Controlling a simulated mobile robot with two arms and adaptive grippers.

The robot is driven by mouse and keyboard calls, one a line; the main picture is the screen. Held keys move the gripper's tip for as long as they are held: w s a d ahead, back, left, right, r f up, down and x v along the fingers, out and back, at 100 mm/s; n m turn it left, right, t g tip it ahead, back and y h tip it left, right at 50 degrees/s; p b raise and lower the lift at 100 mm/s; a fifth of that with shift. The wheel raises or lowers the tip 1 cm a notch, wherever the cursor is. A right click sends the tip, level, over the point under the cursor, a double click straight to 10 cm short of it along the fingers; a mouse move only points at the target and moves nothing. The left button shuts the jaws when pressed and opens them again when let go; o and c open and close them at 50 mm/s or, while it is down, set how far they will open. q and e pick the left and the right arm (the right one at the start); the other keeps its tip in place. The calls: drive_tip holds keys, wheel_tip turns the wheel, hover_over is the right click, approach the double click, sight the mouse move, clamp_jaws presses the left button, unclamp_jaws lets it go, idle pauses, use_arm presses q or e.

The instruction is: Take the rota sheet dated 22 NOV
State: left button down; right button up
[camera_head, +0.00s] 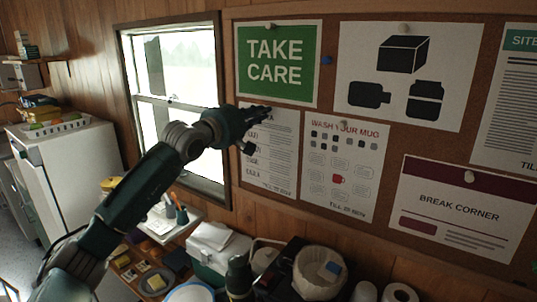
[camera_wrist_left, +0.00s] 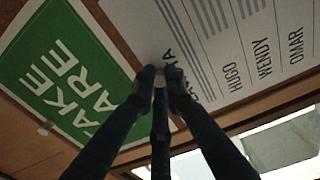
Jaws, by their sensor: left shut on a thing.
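The rota sheet (camera_head: 270,152) is a white page pinned to the cork board under the green sign. Its small date line at the bottom is too blurred to read surely. In the left wrist view the sheet (camera_wrist_left: 232,50) shows grey lines and the names Hugo, Wendy and Omar. My left gripper (camera_head: 257,112) is at the sheet's top edge and hides part of its heading. In the left wrist view its fingertips (camera_wrist_left: 163,76) are closed around a small pale thing, seemingly the sheet's pin (camera_wrist_left: 160,78). The sheet lies flat on the board. My right gripper is not in view.
The green TAKE CARE sign (camera_head: 276,64) hangs just above. The WASH YOUR MUG sheet (camera_head: 343,170) hangs close on the right, and the BREAK CORNER sheet (camera_head: 455,208) farther right. A window (camera_head: 176,80) is left of the board.

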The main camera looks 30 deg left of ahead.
use_arm(q)
drive_tip(key=shift+f, duration=0.1)
idle(0.3)
drive_tip(key=s+b, duration=0.4)
drive_tip(key=shift+s+a, duration=0.2)
drive_tip(key=shift+s, duration=0.1)
idle(0.6)
drive_tip(key=shift+s+a+r+b, duration=0.1)
drive_tip(key=shift+s+r+b, duration=0.25)
drive_tip(key=shift+s+r, duration=0.35)
drive_tip(key=shift+s+a+r+b, duration=0.1)
drive_tip(key=shift+s+r+b, duration=0.25)
drive_tip(key=shift+s, duration=0.6)
drive_tip(key=shift+s+r+b, duration=0.3)
drive_tip(key=shift+s+r, duration=0.25)
drive_tip(key=shift+s, duration=0.3)
